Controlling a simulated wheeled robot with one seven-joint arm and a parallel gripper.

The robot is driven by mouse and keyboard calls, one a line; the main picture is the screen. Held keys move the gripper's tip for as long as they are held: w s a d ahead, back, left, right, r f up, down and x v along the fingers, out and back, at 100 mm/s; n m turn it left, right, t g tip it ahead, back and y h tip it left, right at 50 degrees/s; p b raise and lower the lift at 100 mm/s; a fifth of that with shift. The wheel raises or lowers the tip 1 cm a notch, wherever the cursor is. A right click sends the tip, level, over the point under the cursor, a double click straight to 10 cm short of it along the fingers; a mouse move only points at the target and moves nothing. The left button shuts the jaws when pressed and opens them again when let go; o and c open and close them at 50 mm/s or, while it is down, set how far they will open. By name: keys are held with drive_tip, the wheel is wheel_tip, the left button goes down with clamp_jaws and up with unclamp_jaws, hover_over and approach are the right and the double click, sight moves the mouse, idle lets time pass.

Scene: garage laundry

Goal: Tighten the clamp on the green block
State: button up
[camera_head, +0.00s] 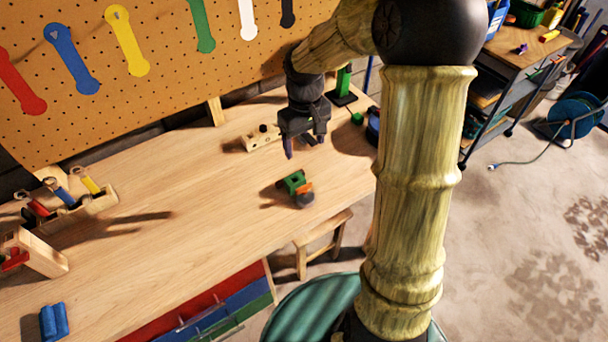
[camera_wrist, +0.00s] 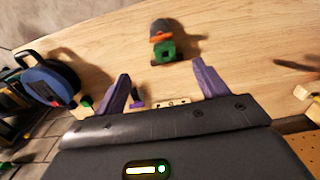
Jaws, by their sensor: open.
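A green block (camera_head: 292,181) lies on the wooden workbench, with an orange clamp part (camera_head: 304,188) and a dark grey rounded knob (camera_head: 306,200) at its front end. In the wrist view the green block (camera_wrist: 164,51) is ahead of the fingers, with the orange part (camera_wrist: 160,36) and dark knob (camera_wrist: 160,25) beyond it. My gripper (camera_head: 303,147) is open and empty above the bench, behind the green block. Its purple fingers (camera_wrist: 160,88) show spread apart in the wrist view. Nothing is between them at their tips.
A pale wooden block with holes (camera_head: 262,138) sits behind my gripper. A tool rack (camera_head: 80,205) and blue roll (camera_head: 54,321) are at left. Bench around the green block is clear.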

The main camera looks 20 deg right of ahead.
sight(304, 186)
drive_tip(key=shift+w+a+r, duration=0.1)
drive_tip(key=shift+w+r, duration=0.05)
wheel_tip(304, 186, down, 17)
drive_tip(key=shift+f+p, duration=0.2)
drive_tip(key=shift+p, duration=0.55)
drive_tip(key=shift+c, duration=0.2)
drive_tip(key=c, duration=0.9)
